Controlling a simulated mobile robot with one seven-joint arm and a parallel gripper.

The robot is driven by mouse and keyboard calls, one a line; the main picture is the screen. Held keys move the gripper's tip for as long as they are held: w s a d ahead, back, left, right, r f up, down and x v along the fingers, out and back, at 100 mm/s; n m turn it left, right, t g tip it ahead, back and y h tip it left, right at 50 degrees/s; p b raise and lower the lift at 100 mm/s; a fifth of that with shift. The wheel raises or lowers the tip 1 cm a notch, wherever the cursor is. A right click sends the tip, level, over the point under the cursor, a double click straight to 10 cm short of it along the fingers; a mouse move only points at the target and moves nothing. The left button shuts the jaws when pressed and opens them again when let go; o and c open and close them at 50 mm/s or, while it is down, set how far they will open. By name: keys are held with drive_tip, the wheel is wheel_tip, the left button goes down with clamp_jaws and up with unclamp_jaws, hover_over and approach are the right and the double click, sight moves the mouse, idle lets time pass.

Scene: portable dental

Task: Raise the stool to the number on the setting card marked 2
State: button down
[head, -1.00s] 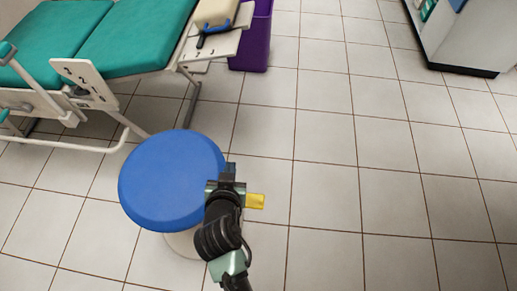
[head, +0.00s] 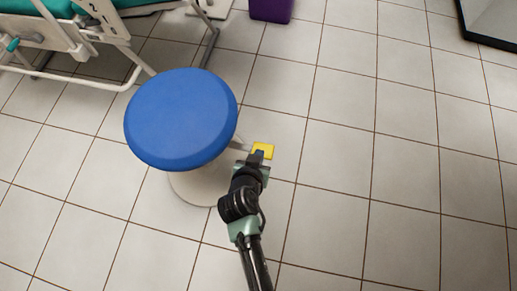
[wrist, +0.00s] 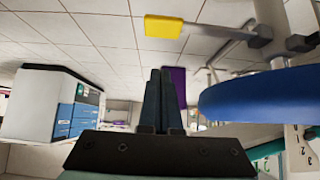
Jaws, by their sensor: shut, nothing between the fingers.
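The stool has a round blue seat (head: 181,118) on a pale base (head: 196,187), left of my gripper in the head view. A lever with a yellow paddle (head: 263,150) sticks out from under the seat. My gripper (head: 257,158) is shut and empty, and overlaps the paddle's near edge in the head view. The wrist view is upside down, floor at top. There the paddle (wrist: 163,27) stands apart from my fingertips (wrist: 160,72), on the floor side, and the seat (wrist: 262,102) is at right.
The green couch's white frame and legs (head: 128,68) stand behind the stool at left. A purple bin (head: 271,9) is at the top. A cabinet (head: 492,20) is at upper right. The tiled floor right of the stool is clear.

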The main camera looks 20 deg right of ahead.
drive_tip(key=b, duration=0.4)
hover_over(264, 146)
drive_tip(key=s+a, duration=0.1)
drive_tip(key=s, duration=0.1)
drive_tip(key=f, duration=0.6)
drive_tip(key=shift+s+a, duration=0.1)
drive_tip(key=shift+a, duration=0.1)
wheel_tip(264, 146, down, 2)
drive_tip(key=shift+s+f+b, duration=0.1)
drive_tip(key=shift+f+b, duration=0.05)
drive_tip(key=shift+b, duration=0.3)
drive_tip(key=shift+a+f, duration=0.1)
drive_tip(key=shift+f, duration=0.35)
